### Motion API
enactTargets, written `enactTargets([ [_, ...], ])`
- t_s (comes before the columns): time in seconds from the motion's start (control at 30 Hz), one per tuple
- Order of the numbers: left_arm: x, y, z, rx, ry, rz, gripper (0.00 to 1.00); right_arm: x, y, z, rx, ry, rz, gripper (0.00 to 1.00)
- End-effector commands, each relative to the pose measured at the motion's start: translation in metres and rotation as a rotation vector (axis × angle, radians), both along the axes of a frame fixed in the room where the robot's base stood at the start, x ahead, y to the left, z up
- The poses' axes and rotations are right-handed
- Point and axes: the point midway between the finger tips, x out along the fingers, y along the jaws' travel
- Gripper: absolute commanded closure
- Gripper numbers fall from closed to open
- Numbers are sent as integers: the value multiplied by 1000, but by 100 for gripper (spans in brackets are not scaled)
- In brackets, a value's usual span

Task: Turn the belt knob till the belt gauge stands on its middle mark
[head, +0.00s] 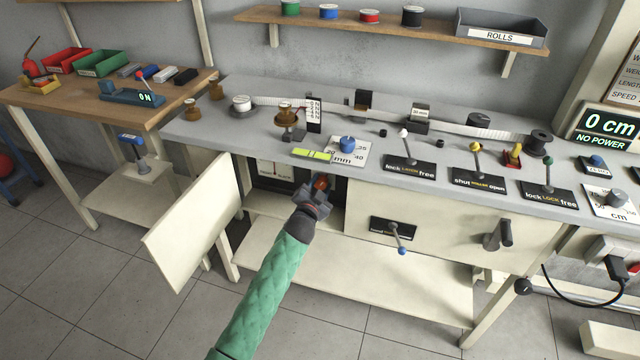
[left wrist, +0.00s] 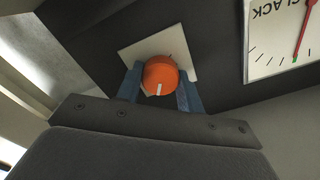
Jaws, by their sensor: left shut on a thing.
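The orange belt knob (left wrist: 160,76) has a white line and sits on a pale square plate (left wrist: 135,55) on a dark panel. My left gripper (left wrist: 160,90) is shut on the knob, one blue finger on each side. In the head view the gripper (head: 319,190) reaches into the open cabinet under the bench, and the knob (head: 321,182) shows at its tips. The belt gauge (left wrist: 275,45) is partly cut off and upside down in the wrist view. Its red needle ends at or close beside a green mark; I cannot tell exactly. The gauge also shows dimly in the head view (head: 272,169).
An open cabinet door (head: 195,222) stands left of my left arm. The grey bench top (head: 370,190) overhangs the knob. A lever (head: 398,238) on the cabinet front lies right of the gripper. The lower shelf (head: 390,280) is bare.

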Motion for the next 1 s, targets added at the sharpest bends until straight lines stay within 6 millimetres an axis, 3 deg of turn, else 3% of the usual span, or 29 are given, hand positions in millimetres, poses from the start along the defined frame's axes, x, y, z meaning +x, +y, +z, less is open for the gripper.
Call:
enactTargets([
  [0.3,0,0,1,113,-38,0,86,-3,-1,18,-3,14,6,64],
  [0.8,0,-1,1,133,-45,0,86,-4,-1,22,-2,17,8,64],
  [0.83,0,-1,1,133,-45,0,61,-4,-1,22,-3,17,7,64],
  [0.93,0,-1,1,133,-45,0,41,-4,-1,21,-3,18,7,64],
  [1.0,0,-1,0,133,-45,0,41,-4,-1,21,-3,18,7,64],
])
